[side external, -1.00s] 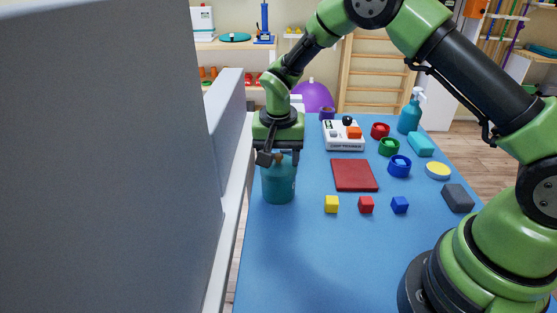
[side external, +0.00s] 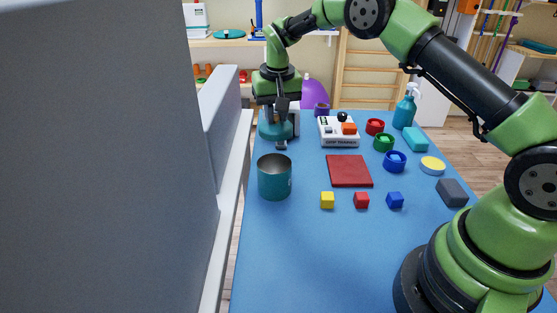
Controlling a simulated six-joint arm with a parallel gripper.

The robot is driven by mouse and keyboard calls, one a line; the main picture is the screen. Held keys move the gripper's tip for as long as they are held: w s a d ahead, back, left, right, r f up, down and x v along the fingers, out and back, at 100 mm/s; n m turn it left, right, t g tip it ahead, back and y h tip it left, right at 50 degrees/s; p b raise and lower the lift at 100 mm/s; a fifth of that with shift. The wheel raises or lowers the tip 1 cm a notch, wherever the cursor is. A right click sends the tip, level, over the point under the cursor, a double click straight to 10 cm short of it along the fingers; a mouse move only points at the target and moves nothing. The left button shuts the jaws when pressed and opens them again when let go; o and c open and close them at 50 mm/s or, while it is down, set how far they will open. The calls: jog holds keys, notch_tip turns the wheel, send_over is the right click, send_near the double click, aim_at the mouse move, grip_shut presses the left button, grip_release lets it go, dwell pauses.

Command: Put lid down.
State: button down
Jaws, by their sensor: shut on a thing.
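The teal lid (side external: 268,131) is at the far left part of the blue table, beyond the canister. My gripper (side external: 279,125) is above it, pointing down and shut on it; the fingers partly hide its top. I cannot tell whether the lid touches the table. The teal canister (side external: 274,181) stands upright and open nearer the camera, with its dark inside showing. My gripper is well clear of it.
A red mat (side external: 349,171), a white device (side external: 338,136) and yellow (side external: 327,201), red (side external: 361,201) and blue (side external: 395,201) cubes lie to the right. A grey partition (side external: 225,130) borders the left edge. The front of the table (side external: 300,260) is clear.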

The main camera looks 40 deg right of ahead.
jog(key=shift+w+d+f+n, duration=0.25)
jog(key=shift+d+f, duration=0.25)
jog(key=shift+w+d+f+n, duration=0.2)
jog(key=shift+d+f+n, duration=0.05)
jog(key=shift+d+f, duration=0.2)
notch_tip(320, 180, down, 6)
jog(key=shift+d+r, duration=0.1)
jog(key=shift+r, duration=0.05)
jog(key=shift+w+f, duration=0.1)
jog(key=shift+f, duration=2)
jog(key=shift+f, duration=0.2)
jog(key=c, duration=1)
grip_release()
jog(key=shift+c, duration=0.2)
jog(key=shift+r, duration=0.15)
